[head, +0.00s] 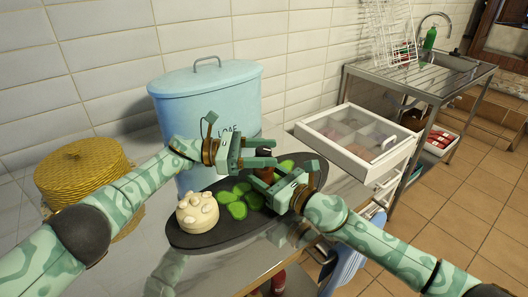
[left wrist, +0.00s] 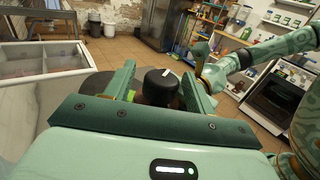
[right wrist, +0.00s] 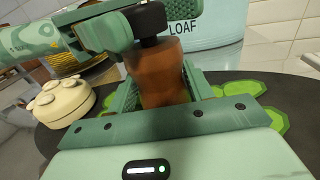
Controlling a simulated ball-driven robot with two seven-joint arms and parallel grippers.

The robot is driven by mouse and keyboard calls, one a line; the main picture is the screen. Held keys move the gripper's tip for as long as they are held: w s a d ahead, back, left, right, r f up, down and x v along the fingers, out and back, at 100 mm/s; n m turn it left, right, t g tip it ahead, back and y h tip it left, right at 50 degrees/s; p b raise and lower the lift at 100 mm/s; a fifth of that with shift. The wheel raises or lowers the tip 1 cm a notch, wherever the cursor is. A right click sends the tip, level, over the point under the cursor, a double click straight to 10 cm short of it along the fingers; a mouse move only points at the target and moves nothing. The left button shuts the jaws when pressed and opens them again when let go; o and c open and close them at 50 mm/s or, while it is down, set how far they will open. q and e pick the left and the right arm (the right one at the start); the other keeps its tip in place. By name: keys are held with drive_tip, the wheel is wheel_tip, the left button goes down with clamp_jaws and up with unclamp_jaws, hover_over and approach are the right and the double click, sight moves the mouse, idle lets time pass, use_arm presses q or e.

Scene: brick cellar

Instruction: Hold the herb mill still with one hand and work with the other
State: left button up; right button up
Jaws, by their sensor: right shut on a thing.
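The herb mill (head: 265,173) stands upright at the back of the dark oval slate board (head: 190,239), with a brown body and black top. My right gripper (head: 277,182) is shut on its brown body, which shows between the fingers in the right wrist view (right wrist: 162,72). My left gripper (head: 272,152) is above, its fingers open on either side of the black knob (left wrist: 160,84). The knob carries a small white mark. In the left wrist view a gap shows beside the knob. In the head view the grippers hide much of the mill.
A cream knobbly round object (head: 197,213) and flat green pieces (head: 238,208) lie on the board. A blue LOAF bin (head: 205,105) stands behind, a yellow woven basket (head: 82,170) at left. A white glass-topped case (head: 357,142) is at right, a metal sink table (head: 430,82) beyond.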

use_arm(q)
drive_tip(key=shift+a, duration=0.1)
drive_tip(key=a, duration=1.1)
drive_tip(key=shift+a, duration=0.4)
use_arm(e)
drive_tip(key=o, duration=1.1)
use_arm(q)
drive_tip(key=shift+w+f, duration=0.1)
use_arm(e)
drive_tip(key=shift+o, duration=0.2)
drive_tip(key=v, duration=1.2)
drive_tip(key=shift+w, duration=0.1)
drive_tip(key=shift+r, duration=0.1)
